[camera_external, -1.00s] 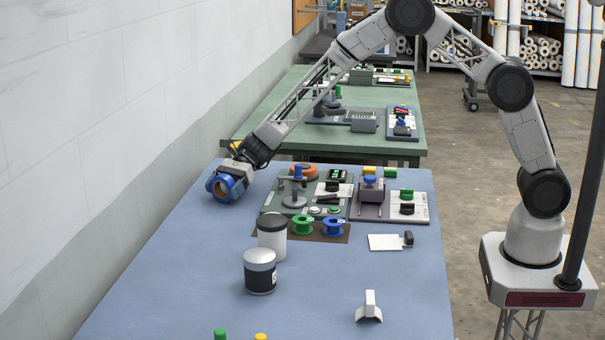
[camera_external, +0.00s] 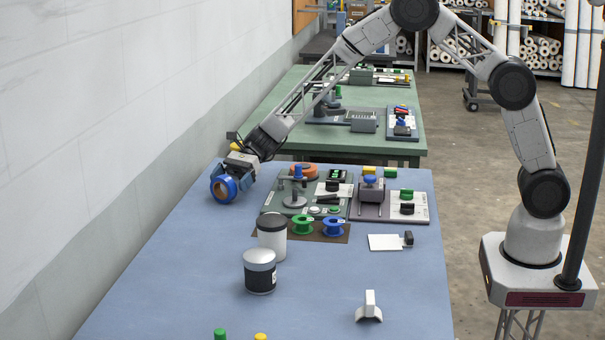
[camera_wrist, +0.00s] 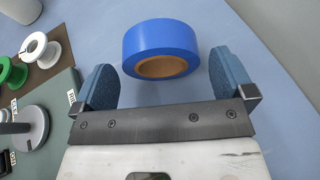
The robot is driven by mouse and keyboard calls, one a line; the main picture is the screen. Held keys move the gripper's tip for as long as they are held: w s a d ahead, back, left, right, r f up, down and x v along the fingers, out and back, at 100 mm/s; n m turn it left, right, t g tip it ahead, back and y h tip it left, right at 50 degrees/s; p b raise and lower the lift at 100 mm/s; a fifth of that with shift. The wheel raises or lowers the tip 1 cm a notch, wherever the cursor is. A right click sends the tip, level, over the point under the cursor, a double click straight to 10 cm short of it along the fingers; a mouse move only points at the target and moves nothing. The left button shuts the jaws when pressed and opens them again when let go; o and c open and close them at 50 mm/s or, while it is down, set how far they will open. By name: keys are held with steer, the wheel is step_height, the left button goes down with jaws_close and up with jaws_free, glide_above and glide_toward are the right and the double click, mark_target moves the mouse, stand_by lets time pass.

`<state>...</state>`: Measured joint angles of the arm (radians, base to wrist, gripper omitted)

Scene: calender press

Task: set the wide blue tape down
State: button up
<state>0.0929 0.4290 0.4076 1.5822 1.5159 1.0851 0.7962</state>
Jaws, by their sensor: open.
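The wide blue tape (camera_external: 223,188) is a thick blue roll with a tan core. It stands on its edge at the far left of the blue table (camera_external: 170,265). In the wrist view the tape (camera_wrist: 160,42) lies just ahead of and partly between the fingers, with a gap on each side. My gripper (camera_external: 236,176) is open right behind the tape. In the wrist view both blue finger pads (camera_wrist: 165,80) are spread apart, and nothing is held between them.
To the right stand a green panel (camera_external: 270,204) with a grey post, and green (camera_external: 303,225) and blue spools (camera_external: 333,226) on a brown mat. Two lidded jars (camera_external: 260,272) are nearer. The table's left and front areas are mostly clear. A wall runs along the left.

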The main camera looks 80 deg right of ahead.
steer(key=shift+v, duration=2)
steer(key=shift+s+a+r, duration=0.1)
steer(key=shift+s+r, duration=0.2)
steer(key=shift+r, duration=0.05)
steer(key=s+a+r+n+g+h, duration=0.1)
steer(key=s+r+n+h, duration=0.1)
steer(key=s+r+n, duration=0.5)
steer(key=s+a+r+g+h, duration=0.1)
steer(key=s+r, duration=0.4)
steer(key=s, duration=0.6)
steer(key=s+r+n+g+h, duration=0.2)
steer(key=s+r+n, duration=0.25)
steer(key=s, duration=0.45)
steer(key=s+d+r+n+h, duration=0.1)
steer(key=s+d+n+h, duration=0.1)
steer(key=s, duration=0.9)
steer(key=s+d+r+n+t+h, duration=0.1)
steer(key=s+n, duration=0.4)
steer(key=s, duration=0.7)
steer(key=s+d+r+n+h, duration=0.1)
steer(key=s+d+n+h, duration=0.2)
steer(key=s, duration=0.8)
steer(key=shift+s+r+n+t+h, duration=0.2)
steer(key=shift+s+n+t+h, duration=0.15)
steer(key=shift+h, duration=0.55)
